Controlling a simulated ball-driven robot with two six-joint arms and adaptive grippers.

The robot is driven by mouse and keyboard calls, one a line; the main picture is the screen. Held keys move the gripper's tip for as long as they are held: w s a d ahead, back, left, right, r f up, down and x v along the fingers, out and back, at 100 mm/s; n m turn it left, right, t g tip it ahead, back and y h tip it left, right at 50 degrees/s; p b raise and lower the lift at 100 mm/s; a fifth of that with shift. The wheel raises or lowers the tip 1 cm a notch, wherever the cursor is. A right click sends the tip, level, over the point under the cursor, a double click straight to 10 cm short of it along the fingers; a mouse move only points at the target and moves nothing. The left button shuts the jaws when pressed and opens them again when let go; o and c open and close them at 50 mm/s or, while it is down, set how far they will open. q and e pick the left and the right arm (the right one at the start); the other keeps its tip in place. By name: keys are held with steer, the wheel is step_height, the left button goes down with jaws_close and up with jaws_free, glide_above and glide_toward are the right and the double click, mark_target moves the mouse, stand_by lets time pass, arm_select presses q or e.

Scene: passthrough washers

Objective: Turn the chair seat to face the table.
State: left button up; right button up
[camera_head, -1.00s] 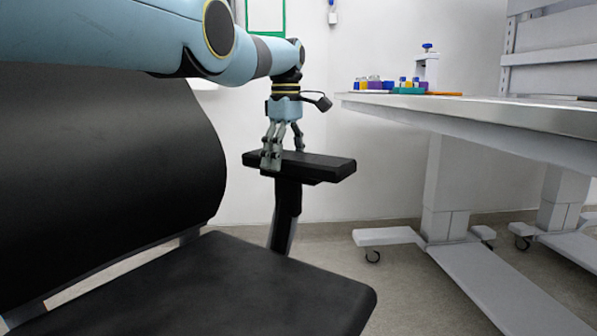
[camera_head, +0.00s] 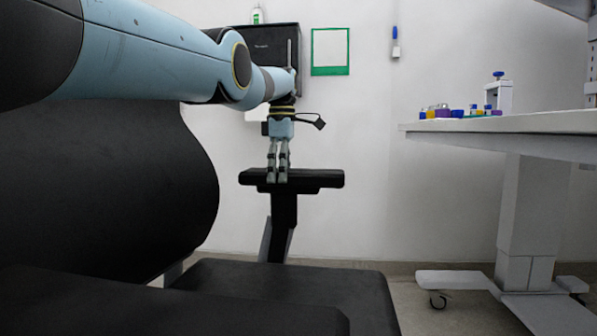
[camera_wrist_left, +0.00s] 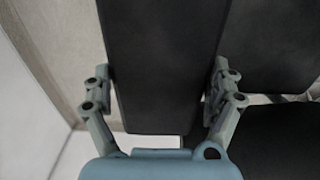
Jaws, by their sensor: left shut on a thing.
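The black chair fills the left and bottom of the head view. Its backrest (camera_head: 130,190) stands at the left and its seat (camera_head: 300,285) lies at the bottom middle. The far armrest (camera_head: 315,180) sits on its post, beyond the seat. My left gripper (camera_head: 277,178) comes down on this armrest and is shut on it. In the left wrist view the armrest (camera_wrist_left: 160,70) lies between the two fingers. The table (camera_head: 500,124) is at the right, apart from the chair. My right gripper is not in view.
Several small coloured items (camera_head: 455,112) stand on the table's far left corner. The table's wheeled foot (camera_head: 455,280) reaches toward the chair. A dark slab (camera_head: 150,310) covers the lower left. A white wall (camera_head: 380,180) closes the back, with floor between chair and table.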

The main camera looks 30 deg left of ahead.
arm_select(q)
steer(key=shift+s+a+f+n, duration=0.1)
steer(key=shift+s+a+n, duration=0.2)
steer(key=shift+a, duration=0.2)
steer(key=o, duration=1.4)
steer(key=shift+f, duration=0.1)
steer(key=shift+w+d, duration=0.1)
